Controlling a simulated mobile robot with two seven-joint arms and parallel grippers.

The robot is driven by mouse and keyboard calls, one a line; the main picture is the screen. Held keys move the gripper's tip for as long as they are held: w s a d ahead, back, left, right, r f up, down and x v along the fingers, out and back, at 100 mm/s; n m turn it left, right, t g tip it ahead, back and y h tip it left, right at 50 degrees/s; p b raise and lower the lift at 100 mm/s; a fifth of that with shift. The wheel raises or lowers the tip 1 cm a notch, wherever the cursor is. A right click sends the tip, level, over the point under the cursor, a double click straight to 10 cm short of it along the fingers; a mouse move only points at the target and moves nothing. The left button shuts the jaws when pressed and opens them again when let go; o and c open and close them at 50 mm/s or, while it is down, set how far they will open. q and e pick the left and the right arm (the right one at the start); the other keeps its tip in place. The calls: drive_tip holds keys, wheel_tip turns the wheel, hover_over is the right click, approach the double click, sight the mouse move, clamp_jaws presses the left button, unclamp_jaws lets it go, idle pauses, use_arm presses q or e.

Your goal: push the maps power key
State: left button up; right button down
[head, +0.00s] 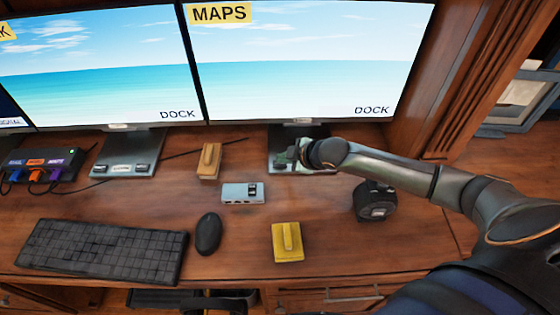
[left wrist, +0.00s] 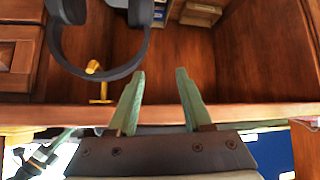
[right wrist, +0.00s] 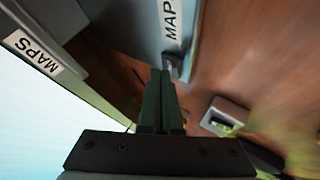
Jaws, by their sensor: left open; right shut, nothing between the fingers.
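The right monitor (head: 290,65) bears a yellow MAPS tag and shows a sea picture. Its dark stand base (head: 318,160) sits on the desk, partly hidden by my right arm. My right gripper (head: 288,158) is over this base, shut and empty. In the right wrist view, the shut fingertips (right wrist: 160,76) are at the base edge, close to a small dark key (right wrist: 172,62) beside a white MAPS label (right wrist: 172,20). I cannot tell whether they touch. My left gripper (left wrist: 161,76) is open and empty, before a wooden shelf opening.
The left monitor's base (head: 127,153) carries similar small keys. A grey hub (head: 243,193), wooden block (head: 209,160), yellow block (head: 287,242), mouse (head: 208,233), keyboard (head: 103,250) and black tape measure (head: 375,200) lie on the desk. Headphones (left wrist: 75,65) hang near my left gripper.

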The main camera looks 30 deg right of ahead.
sight(284, 165)
use_arm(q)
drive_tip(key=shift+r, duration=0.45)
use_arm(e)
drive_tip(key=shift+r, duration=0.35)
wheel_tip(284, 165, up, 4)
drive_tip(key=p, duration=0.5)
drive_tip(key=shift+r+p, duration=0.25)
drive_tip(key=shift+p, duration=0.1)
drive_tip(key=shift+r+p, duration=0.6)
drive_tip(key=shift+r, duration=0.2)
use_arm(q)
wheel_tip(284, 165, up, 6)
drive_tip(key=shift+r, duration=0.1)
drive_tip(key=shift+c, duration=0.3)
idle(0.3)
